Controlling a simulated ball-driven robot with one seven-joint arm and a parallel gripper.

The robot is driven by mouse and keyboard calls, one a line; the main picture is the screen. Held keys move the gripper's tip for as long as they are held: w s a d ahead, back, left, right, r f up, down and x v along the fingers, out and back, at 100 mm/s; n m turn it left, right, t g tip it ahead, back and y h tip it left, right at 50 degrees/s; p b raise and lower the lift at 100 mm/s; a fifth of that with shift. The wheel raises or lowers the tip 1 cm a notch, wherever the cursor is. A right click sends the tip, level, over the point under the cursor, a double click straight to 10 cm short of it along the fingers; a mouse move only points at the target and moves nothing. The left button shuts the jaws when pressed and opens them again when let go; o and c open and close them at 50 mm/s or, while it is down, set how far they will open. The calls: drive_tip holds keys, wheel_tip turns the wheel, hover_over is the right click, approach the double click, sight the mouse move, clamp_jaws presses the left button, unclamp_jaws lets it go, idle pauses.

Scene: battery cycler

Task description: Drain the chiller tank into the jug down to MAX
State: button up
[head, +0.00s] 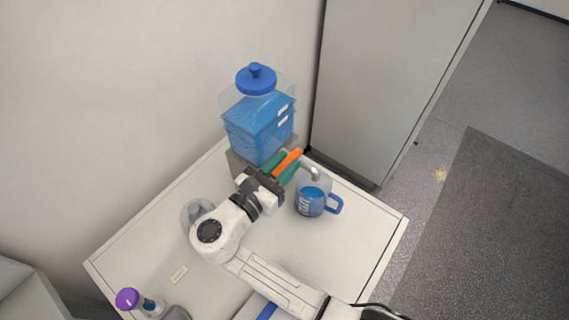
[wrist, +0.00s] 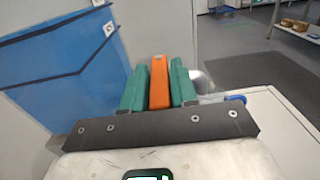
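The chiller tank (head: 258,130) is a clear box of blue liquid with a blue lid (head: 256,80), at the back of the table. Two small white tags (head: 283,107) are on its side; their lettering is unreadable. The liquid surface looks near the upper tag. It also fills the left of the wrist view (wrist: 65,65). My gripper (head: 287,166) has its green fingers close against both sides of an orange lever (wrist: 159,82) in front of the tank. A grey spout (head: 311,172) reaches over the clear jug (head: 311,200), which holds blue liquid and has a blue handle.
The white table (head: 345,240) is bare at the right front. A round clear object (head: 197,214) stands partly behind my arm. A purple-capped bottle (head: 129,299) stands at the front left. A tall grey cabinet (head: 380,80) rises behind the jug.

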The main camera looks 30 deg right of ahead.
drive_tip(key=o, duration=0.3)
drive_tip(key=shift+a, duration=0.1)
drive_tip(key=b+v, duration=0.2)
drive_tip(key=v, duration=0.8)
drive_tip(key=shift+s+a, duration=0.1)
drive_tip(key=shift+a, duration=0.3)
drive_tip(key=shift+s, duration=0.1)
